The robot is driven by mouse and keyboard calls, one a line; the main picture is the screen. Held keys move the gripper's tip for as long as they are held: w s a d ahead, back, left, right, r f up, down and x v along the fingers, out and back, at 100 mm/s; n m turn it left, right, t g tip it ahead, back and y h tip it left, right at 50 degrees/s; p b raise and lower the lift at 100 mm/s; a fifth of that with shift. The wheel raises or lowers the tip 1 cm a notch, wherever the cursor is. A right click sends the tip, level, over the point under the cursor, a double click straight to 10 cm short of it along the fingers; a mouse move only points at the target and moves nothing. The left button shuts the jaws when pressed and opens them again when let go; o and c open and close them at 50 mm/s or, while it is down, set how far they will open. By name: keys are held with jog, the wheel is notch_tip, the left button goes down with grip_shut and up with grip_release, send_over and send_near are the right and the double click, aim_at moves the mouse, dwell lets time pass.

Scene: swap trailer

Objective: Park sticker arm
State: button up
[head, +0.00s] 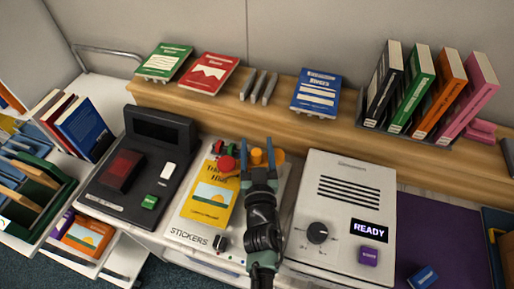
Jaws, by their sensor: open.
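The sticker station (180,233) is a pale panel marked STICKERS, with a yellow book (209,201) lying on it. A red knob (226,163) stands at the book's upper edge. The orange sticker arm (279,157) shows partly behind my gripper, with an orange knob (256,155) on it. My gripper (258,152) is open over the arm, with the orange knob appearing between its fingertips. I cannot tell whether the fingers touch it. My wrist hides the right part of the station.
A black machine (105,195) with a dark screen stands left. A pale machine (340,245) reading READY stands close on the right. A wooden shelf (330,132) behind carries flat books and an upright row (428,90). A white cart with books is at far left.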

jog(key=s, duration=1.2)
jog(key=shift+d, duration=0.25)
